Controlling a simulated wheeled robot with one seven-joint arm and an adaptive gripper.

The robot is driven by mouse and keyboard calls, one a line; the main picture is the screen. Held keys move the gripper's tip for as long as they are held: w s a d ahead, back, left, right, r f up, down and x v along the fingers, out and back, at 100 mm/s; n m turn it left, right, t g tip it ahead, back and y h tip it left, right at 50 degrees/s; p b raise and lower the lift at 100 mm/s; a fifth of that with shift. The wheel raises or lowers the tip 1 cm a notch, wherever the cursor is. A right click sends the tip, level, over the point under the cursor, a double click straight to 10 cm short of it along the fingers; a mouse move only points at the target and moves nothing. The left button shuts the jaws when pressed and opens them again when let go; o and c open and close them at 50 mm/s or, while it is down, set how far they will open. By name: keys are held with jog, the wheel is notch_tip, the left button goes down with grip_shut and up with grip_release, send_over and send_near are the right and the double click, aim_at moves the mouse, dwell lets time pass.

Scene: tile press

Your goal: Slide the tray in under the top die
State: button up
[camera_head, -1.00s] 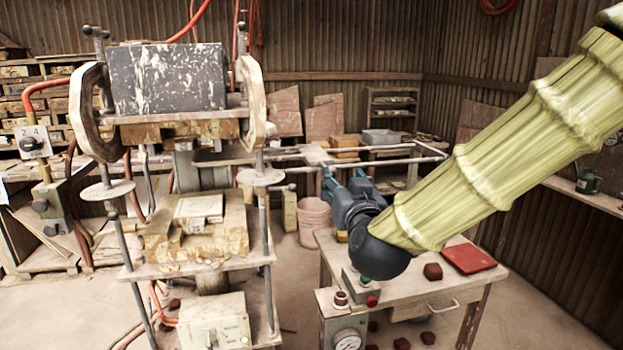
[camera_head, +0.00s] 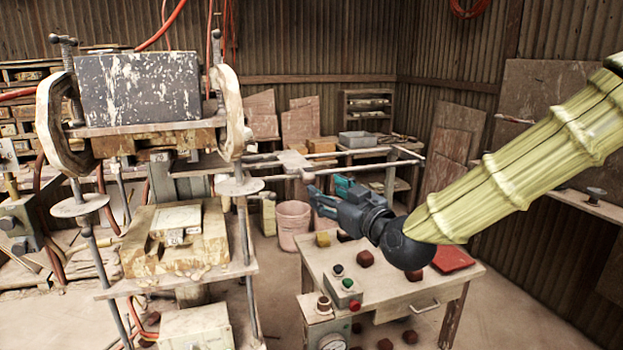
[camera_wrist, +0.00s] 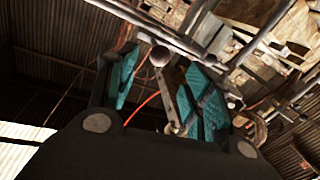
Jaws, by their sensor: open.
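The press's top die (camera_head: 160,141) is a worn yellowish block under a dark, paint-flecked block. Below it a lower die (camera_head: 215,245) carries a pale square piece, with a gap between the dies. To the right, a pipe frame (camera_head: 385,161) sticks out at mid height, with a flat plate (camera_head: 293,160) on it; this looks like the tray, though I cannot be sure. My gripper (camera_head: 325,193) is open, pointing left near a small round knob (camera_head: 308,178). In the wrist view a ball knob (camera_wrist: 160,55) shows between the teal-padded fingers (camera_wrist: 160,88); I see no grip on it.
A small table (camera_head: 400,300) with a button box (camera_head: 342,292), dark red lumps and a red book-like slab (camera_head: 453,258) stands below my gripper. A pinkish bucket (camera_head: 293,225) stands behind. Press columns (camera_head: 246,265) flank the dies.

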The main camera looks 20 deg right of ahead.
aim_at(313, 183)
jog(key=shift+p+x, duration=1.3)
jog(key=shift+x, duration=3.25)
jog(key=shift+d, duration=0.1)
grip_shut()
